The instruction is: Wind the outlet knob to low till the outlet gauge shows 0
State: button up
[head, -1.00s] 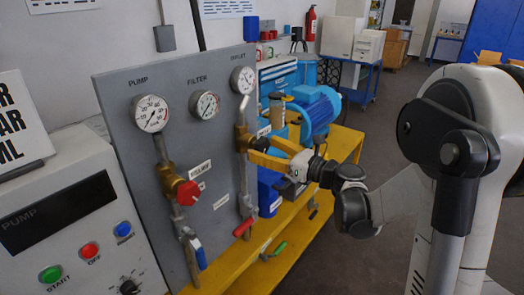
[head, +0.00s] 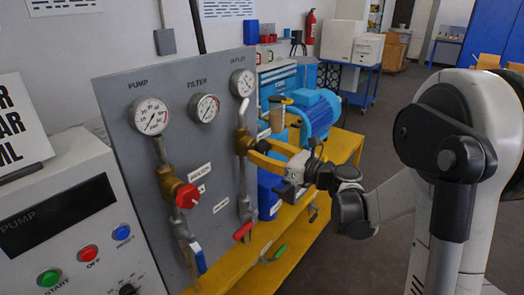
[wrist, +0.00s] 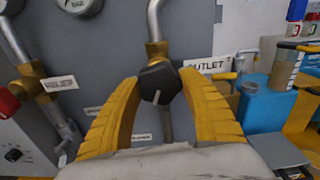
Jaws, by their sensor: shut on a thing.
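The black outlet knob (wrist: 158,84) with a white pointer line sits on a brass valve body, beside a label reading OUTLET (wrist: 207,64). My gripper (wrist: 159,80) has its two yellow fingers on either side of the knob and is shut on it.
The pump gauge (head: 149,115), filter gauge (head: 204,108) and red knob (head: 187,196) are to the left on the panel. A blue motor (head: 313,112) and yellow bench (head: 345,147) stand behind to the right.

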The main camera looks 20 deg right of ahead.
jog(key=n, duration=1)
jog(key=shift+d, duration=0.1)
jog(key=n, duration=0.5)
jog(key=shift+r+n, duration=0.1)
jog(key=shift+n, duration=0.3)
jog(key=n, duration=0.5)
jog(key=shift+r, duration=0.1)
jog(key=n, duration=0.5)
jog(key=shift+n, duration=0.4)
jog(key=n, duration=0.4)
jog(key=shift+r+n, duration=0.1)
jog(key=shift+n, duration=0.2)
jog(key=n, duration=0.9)
jog(key=shift+n, duration=0.3)
